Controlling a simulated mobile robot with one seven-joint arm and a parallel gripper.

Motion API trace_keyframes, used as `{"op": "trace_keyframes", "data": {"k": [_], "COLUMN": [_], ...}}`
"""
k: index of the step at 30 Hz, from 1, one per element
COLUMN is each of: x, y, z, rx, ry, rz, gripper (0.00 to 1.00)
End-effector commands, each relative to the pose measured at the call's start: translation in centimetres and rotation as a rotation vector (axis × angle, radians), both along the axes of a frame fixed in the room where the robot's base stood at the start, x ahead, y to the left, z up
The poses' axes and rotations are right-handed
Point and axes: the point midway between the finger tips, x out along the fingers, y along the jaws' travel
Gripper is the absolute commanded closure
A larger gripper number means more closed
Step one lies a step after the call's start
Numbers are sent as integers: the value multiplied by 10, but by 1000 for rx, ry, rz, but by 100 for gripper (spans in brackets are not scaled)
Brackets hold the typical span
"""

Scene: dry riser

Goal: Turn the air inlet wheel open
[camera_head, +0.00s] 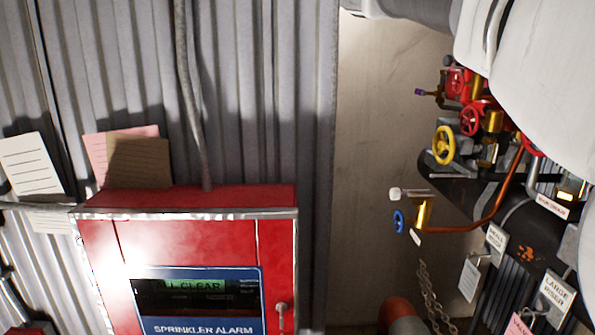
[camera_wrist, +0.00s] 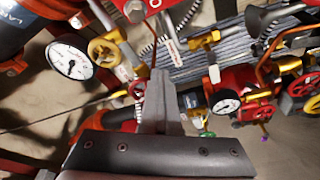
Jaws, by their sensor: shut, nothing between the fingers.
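Several small hand wheels show, and I cannot read which one is marked as the air inlet. In the head view a yellow wheel (camera_head: 443,145), a red wheel (camera_head: 470,119) and a blue wheel (camera_head: 399,222) sit on the pipework at the right. In the wrist view a yellow wheel (camera_wrist: 104,50) is at upper left, a red wheel (camera_wrist: 298,87) at right and a small green wheel (camera_wrist: 207,134) low right of the fingers. My gripper (camera_wrist: 157,75) is shut and empty, pointing into the pipework. Its fingers hide part of what lies behind; contact cannot be told.
Pressure gauges (camera_wrist: 70,61) and red valve bodies crowd around my fingers. A copper pipe (camera_head: 495,207) and a hanging chain (camera_head: 430,295) are near the blue wheel. A red sprinkler alarm cabinet (camera_head: 190,240) stands at left. Bare wall (camera_head: 385,110) lies between.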

Motion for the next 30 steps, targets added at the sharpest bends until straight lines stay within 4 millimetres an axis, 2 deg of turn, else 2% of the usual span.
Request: {"op": "trace_keyframes", "data": {"k": [30], "x": [-13], "y": [0], "z": [17], "rx": [-2], "ry": [-1], "rz": [2], "gripper": [100]}}
